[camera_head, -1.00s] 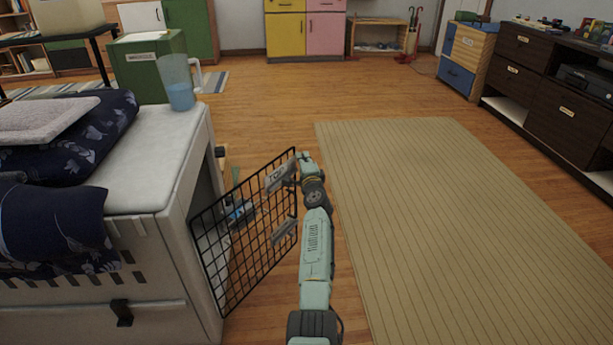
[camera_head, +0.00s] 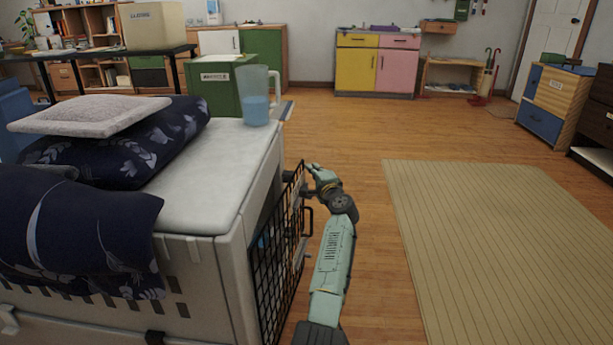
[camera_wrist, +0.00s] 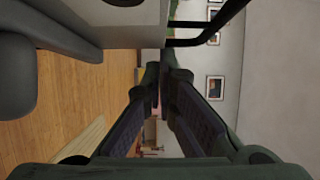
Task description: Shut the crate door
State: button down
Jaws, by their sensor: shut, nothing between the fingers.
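The pale grey crate (camera_head: 205,262) stands at the left in the head view. Its black wire door (camera_head: 275,265) stands close to the crate's front, at a narrow angle to it, with its free side away from me. My gripper (camera_head: 291,176) is at the upper far part of the door, on its outer side. The fingers are partly hidden in the head view, so contact is unclear. In the wrist view the fingertips (camera_wrist: 164,72) are together with nothing between them. Black bars (camera_wrist: 203,41), apparently part of the door, pass close by.
A green box (camera_head: 215,90) stands behind. A beige rug (camera_head: 490,240) lies right, with clear wooden floor around.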

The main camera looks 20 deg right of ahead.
jog(key=w+a+n+y+b, duration=0.1)
jog(key=w+a+y+b, duration=0.1)
jog(key=w+a+b, duration=0.1)
jog(key=shift+w+a+n+y, duration=0.3)
jog(key=shift+w+a, duration=0.25)
jog(key=shift+a, duration=0.85)
jog(key=shift+a, duration=0.15)
